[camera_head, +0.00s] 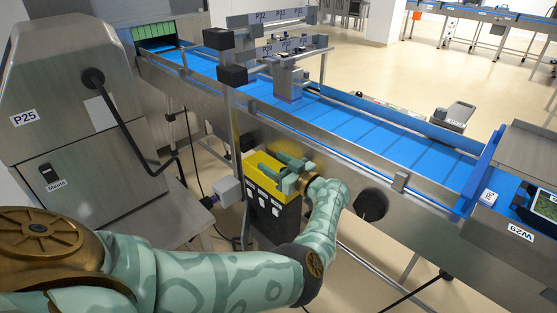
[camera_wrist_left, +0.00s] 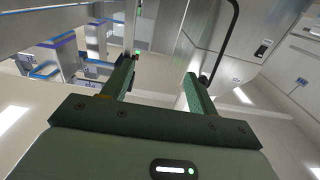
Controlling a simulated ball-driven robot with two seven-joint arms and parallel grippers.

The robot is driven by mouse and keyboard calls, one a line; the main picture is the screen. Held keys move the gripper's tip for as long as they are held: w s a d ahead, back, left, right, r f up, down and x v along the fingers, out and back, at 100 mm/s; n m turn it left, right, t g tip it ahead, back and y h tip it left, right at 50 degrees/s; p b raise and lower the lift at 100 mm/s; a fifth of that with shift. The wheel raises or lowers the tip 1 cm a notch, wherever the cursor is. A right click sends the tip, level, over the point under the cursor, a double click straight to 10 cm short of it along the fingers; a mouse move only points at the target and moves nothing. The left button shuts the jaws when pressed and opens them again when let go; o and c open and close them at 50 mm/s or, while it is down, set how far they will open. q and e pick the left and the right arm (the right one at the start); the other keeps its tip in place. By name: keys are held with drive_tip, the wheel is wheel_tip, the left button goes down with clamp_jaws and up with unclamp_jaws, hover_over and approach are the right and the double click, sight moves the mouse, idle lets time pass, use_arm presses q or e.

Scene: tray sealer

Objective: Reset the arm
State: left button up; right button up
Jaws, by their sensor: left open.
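My left arm comes in from the lower left in the head view. Its open left gripper (camera_head: 276,170) is at the yellow-topped control box (camera_head: 273,216), just in front of the conveyor's side. The fingers look empty. In the left wrist view, the two green fingers of the left gripper (camera_wrist_left: 160,82) stand apart with nothing between them. My right gripper is in neither view.
A blue conveyor (camera_head: 350,122) runs from upper left to lower right behind the gripper. The grey P25 machine (camera_head: 62,115) with a black lever stands at left. A blue plate (camera_head: 484,172) rises across the belt at right. Cables hang near the box.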

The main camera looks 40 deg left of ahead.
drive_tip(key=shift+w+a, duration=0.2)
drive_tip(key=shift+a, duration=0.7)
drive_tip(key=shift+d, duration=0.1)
